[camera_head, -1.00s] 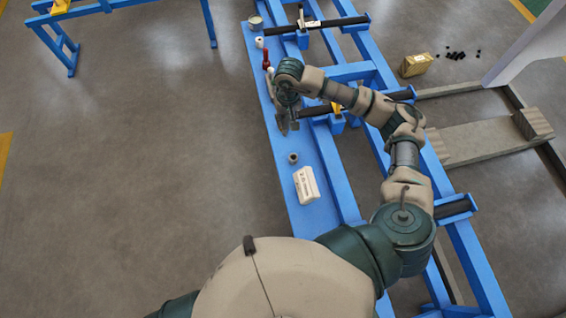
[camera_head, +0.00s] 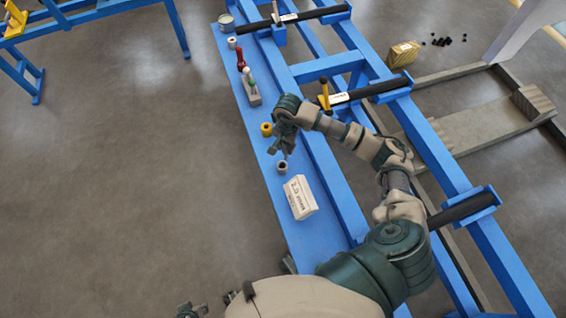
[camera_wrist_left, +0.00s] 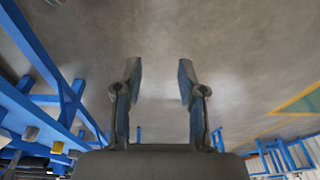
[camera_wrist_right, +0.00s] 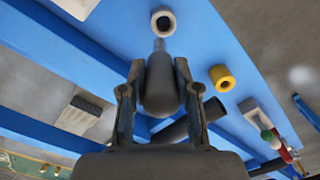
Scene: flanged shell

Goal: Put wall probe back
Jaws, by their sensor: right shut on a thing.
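The wall probe (camera_wrist_right: 160,88) is a dark grey, rounded body with a thin light tip. My right gripper (camera_wrist_right: 158,82) is shut on it. In the right wrist view the tip points at a small grey-white ring holder (camera_wrist_right: 163,20) with a dark hole, and appears apart from it. In the head view my right gripper (camera_head: 277,150) hangs just above and behind this holder (camera_head: 282,167); the probe is hard to make out there. My left gripper (camera_wrist_left: 158,80) is open and empty over the floor; part of it shows at the head view's bottom edge.
A yellow ring holder (camera_head: 267,130) stands close behind my right gripper. A white labelled box (camera_head: 300,198) lies in front of the grey-white holder. A grey block (camera_head: 249,92), a red-handled tool (camera_head: 240,60) and a can (camera_head: 226,22) stand farther along the blue shelf (camera_head: 290,230).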

